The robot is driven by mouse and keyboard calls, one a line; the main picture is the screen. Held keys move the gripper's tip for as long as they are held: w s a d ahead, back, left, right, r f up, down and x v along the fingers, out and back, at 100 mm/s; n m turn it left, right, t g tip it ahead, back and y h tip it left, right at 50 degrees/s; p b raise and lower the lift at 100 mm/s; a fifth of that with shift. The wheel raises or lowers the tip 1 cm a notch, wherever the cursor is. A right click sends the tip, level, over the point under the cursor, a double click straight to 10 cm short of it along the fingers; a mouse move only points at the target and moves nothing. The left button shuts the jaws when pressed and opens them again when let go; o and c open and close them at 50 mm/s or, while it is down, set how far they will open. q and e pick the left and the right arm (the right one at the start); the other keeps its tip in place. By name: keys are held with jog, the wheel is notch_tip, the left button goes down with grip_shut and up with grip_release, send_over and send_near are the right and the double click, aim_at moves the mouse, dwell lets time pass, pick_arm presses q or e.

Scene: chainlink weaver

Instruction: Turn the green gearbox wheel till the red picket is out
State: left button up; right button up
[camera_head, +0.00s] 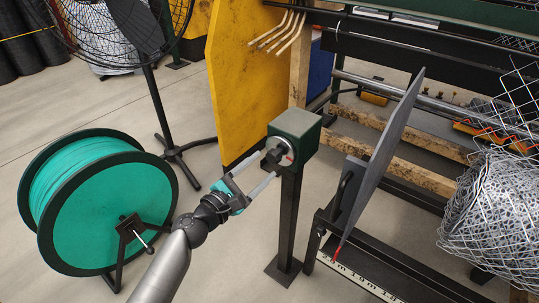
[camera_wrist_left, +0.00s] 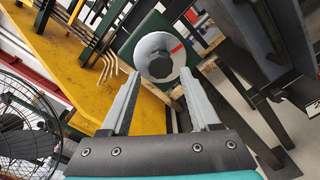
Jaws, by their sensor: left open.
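The green gearbox (camera_head: 297,128) is a box on a dark post. On its near face is a round pale grey collar with a dark faceted knob (camera_head: 271,156) and a red mark; the knob also shows in the wrist view (camera_wrist_left: 159,65). I see no separate green wheel. My left gripper (camera_head: 268,164) is open, its two fingers pointing at the knob, one on each side; it also shows in the wrist view (camera_wrist_left: 161,78). I cannot tell whether the fingers touch it. A small red pointer (camera_head: 338,251) sits below a tilted grey plate; no clear red picket shows.
A green cable reel (camera_head: 95,210) and a black fan (camera_head: 165,120) stand left. A yellow panel (camera_head: 232,75) is behind the gearbox. The grey plate (camera_head: 385,150), a marked scale (camera_head: 355,274) and a wire mesh roll (camera_head: 495,215) are right.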

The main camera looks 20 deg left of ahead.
aim_at(271, 160)
pick_arm(q)
jog(key=n+p, duration=0.3)
jog(key=n, duration=0.3)
jog(key=shift+r, duration=0.1)
jog(key=x, duration=0.2)
jog(key=shift+w+d+b, duration=0.1)
jog(key=shift+w+b, duration=0.2)
jog(key=shift+b, duration=0.05)
jog(key=shift+w+d, duration=0.2)
jog(key=shift+w, duration=0.5)
pick_arm(e)
jog(key=shift+s+d+f, duration=0.65)
jog(key=shift+s+d, duration=0.1)
jog(key=shift+s, duration=0.25)
jog(key=shift+s+d+f, duration=0.65)
jog(key=shift+s+d, duration=0.1)
jog(key=shift+s, duration=0.2)
pick_arm(q)
jog(key=shift+c, duration=0.2)
